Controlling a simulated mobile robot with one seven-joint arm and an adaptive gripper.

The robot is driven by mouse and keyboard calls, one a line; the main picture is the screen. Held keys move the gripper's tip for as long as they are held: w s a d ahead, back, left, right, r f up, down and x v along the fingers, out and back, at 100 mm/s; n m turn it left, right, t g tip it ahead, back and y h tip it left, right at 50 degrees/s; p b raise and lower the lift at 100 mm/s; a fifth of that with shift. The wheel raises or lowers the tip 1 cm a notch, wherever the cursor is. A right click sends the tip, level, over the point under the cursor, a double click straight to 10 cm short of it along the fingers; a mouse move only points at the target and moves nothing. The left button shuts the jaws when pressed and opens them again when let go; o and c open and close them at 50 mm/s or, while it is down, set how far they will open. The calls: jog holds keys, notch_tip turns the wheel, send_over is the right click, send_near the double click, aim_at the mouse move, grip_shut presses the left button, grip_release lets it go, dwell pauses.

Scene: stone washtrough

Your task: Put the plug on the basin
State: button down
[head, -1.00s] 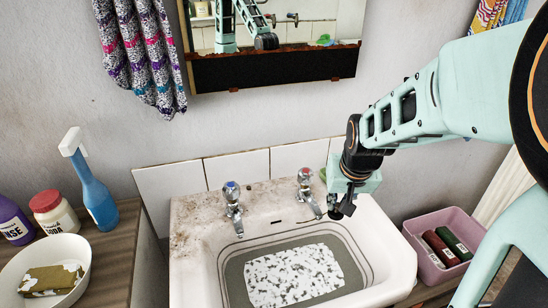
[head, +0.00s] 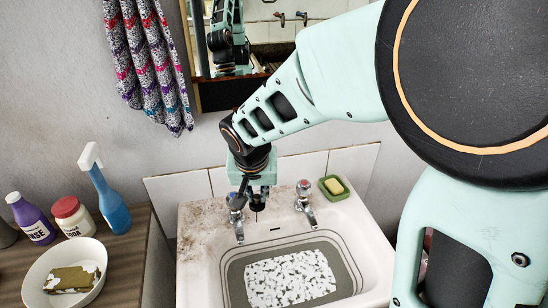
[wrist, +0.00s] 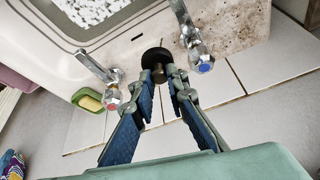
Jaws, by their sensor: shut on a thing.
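The plug (wrist: 155,58) is a small black disc with a short stem. In the wrist view my gripper (wrist: 160,76) is shut on the stem, with the disc beyond the fingertips. In the head view my gripper (head: 257,199) hangs over the back ledge of the white basin (head: 372,250), between the two taps and close to the blue-marked one. The plug is small and dark there. Whether it touches the ledge I cannot tell. The basin also shows in the wrist view (wrist: 140,30).
The blue-marked tap (head: 234,205) and red-marked tap (head: 304,203) flank the gripper. A green soap dish (head: 343,193) sits at the back right corner. A speckled white patch (head: 290,280) fills the bowl's middle. Bottles and a white bowl (head: 35,283) stand on the left counter.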

jog(key=w+f, duration=0.2)
jog(key=w, duration=0.2)
jog(key=w+d+f+p, duration=0.1)
jog(key=w+f, duration=0.2)
jog(key=w, duration=0.1)
jog(key=w+d+f+p, duration=0.1)
jog(key=w+f, duration=0.2)
jog(key=w, duration=0.1)
jog(key=shift+d+f, duration=0.2)
jog(key=shift+d, duration=0.05)
jog(key=shift+w+f, duration=0.45)
jog(key=shift+f, duration=0.1)
jog(key=shift+w+d+f, duration=0.1)
jog(key=shift+w+f, duration=0.05)
jog(key=shift+f, duration=1.5)
jog(key=shift+f, duration=0.25)
jog(key=c, duration=1.9)
grip_release()
jog(key=shift+r, duration=0.1)
jog(key=shift+r, duration=0.15)
